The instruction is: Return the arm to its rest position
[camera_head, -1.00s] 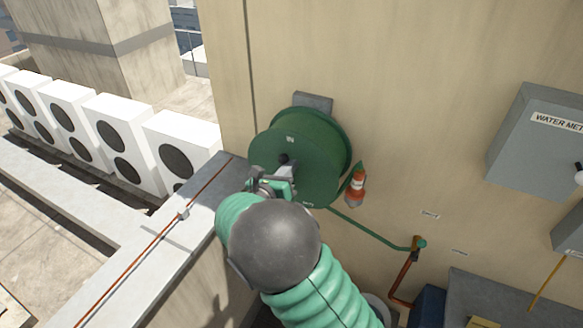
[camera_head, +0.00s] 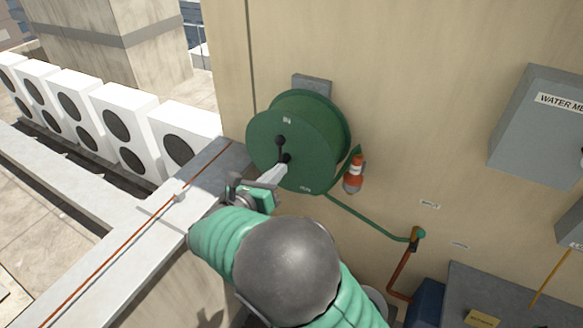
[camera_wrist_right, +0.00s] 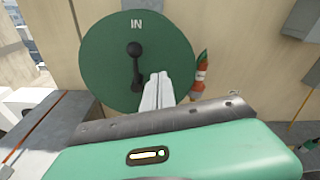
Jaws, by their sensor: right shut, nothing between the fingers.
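My right gripper (camera_head: 280,172) is shut and empty, with its pale fingers together. In the head view its tips overlap the lower face of the green hose reel (camera_head: 322,150); I cannot tell whether they touch it. The reel also fills the upper middle of the right wrist view (camera_wrist_right: 105,60), with "IN" marked on its face. Its black crank handle (camera_wrist_right: 135,65) stands up from the hub, just left of my fingers, and is clear of them. My right arm comes up from the bottom of the head view. My left gripper is not in view.
A low parapet (camera_head: 150,225) with a thin copper line runs along the left. An orange and white nozzle (camera_head: 354,175) hangs right of the reel. A green hose (camera_head: 370,224) leads to a tap (camera_head: 417,235). A grey water meter box (camera_head: 535,130) is on the wall.

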